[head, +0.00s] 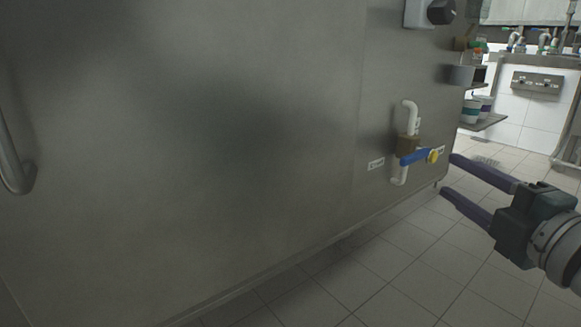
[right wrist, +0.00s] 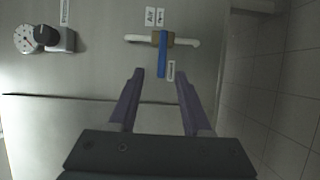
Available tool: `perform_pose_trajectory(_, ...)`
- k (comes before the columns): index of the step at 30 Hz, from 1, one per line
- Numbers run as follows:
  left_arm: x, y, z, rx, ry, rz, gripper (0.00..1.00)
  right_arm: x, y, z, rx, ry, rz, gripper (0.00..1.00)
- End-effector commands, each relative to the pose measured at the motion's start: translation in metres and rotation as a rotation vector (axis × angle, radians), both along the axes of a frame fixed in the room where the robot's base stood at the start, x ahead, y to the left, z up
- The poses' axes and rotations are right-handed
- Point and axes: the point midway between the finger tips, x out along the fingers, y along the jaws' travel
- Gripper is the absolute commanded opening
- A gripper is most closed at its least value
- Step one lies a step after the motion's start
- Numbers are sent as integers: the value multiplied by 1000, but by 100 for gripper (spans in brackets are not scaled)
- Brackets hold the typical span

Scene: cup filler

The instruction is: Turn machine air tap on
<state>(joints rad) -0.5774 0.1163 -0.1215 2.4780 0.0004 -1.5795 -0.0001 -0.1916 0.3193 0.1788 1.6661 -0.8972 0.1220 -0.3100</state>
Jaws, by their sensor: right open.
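The air tap has a blue lever handle (head: 415,157) on a brass valve body (head: 408,145), set in a white pipe (head: 410,115) on the grey metal machine side. The lever lies across the pipe. My right gripper (head: 448,175) is open and empty, to the right of the tap in the head view. In the right wrist view the blue handle (right wrist: 162,55) points toward the gap between the right gripper's fingertips (right wrist: 160,73). The lever's end appears close to the tips; I see no contact. My left gripper is not in view.
The machine's flat panel (head: 220,140) fills the left and middle. A black dial (head: 441,11) is above the tap. A shelf (head: 485,122) with cups (head: 472,111) is beyond the machine's edge. Tiled floor (head: 400,270) lies open below.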

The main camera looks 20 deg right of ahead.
Motion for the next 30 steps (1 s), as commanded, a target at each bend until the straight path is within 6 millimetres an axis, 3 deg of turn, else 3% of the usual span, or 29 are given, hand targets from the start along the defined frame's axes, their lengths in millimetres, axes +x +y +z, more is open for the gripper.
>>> perform_pose_trajectory(5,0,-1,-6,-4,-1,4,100,13,2,-3,-28,-6,27,49)
perform_pose_trajectory(18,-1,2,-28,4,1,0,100,85,2,-3,-23,-6,23,49)
perform_pose_trajectory(30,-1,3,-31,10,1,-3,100,100,2,-1,-22,-3,23,49)
